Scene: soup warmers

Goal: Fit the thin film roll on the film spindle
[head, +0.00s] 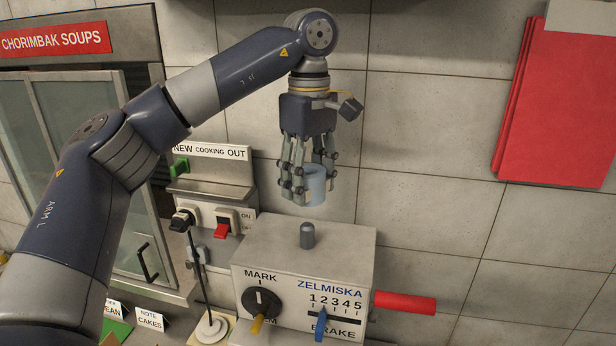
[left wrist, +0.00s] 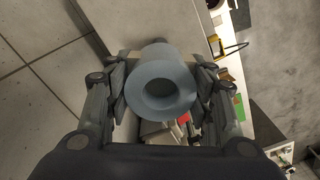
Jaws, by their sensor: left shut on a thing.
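The thin film roll (head: 315,187) is a pale blue-grey hollow cylinder. My left gripper (head: 308,188) points down and is shut on it, holding it in the air. In the left wrist view the roll (left wrist: 146,84) sits between the fingers (left wrist: 162,88), with its round bore facing the camera. A short grey rounded peg, which looks like the film spindle (head: 307,236), stands upright on top of the ZELMISKA machine (head: 345,255). In the head view the roll is above the peg, apart from it. My right gripper is not in view.
The machine has a black MARK dial (head: 261,302), a blue lever (head: 321,324) and a red cylinder (head: 405,302) sticking out right. A switch panel (head: 215,190) and a black-knobbed rod (head: 197,270) stand to its left. Red sheets (head: 560,105) hang on the wall.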

